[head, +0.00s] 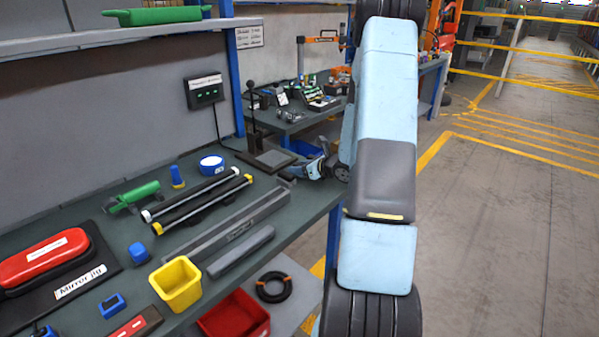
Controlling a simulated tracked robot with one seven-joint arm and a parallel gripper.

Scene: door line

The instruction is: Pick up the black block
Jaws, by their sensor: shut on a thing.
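My gripper (297,174) is at the far right end of the bench, low over its top, just right of the dark stand. It points left and is partly hidden by its own body. It is shut on a small dark thing (286,181) at its tips, which seems to be the black block. Its outline is too small to tell clearly, and I cannot tell whether it touches the bench.
The bench (85,210) holds a dark stand (266,158), black-and-yellow rods (205,204), long grey bars (240,252), a yellow bin (177,284) and a red case (43,257). A second bench (285,122) stands behind. The floor at right is clear.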

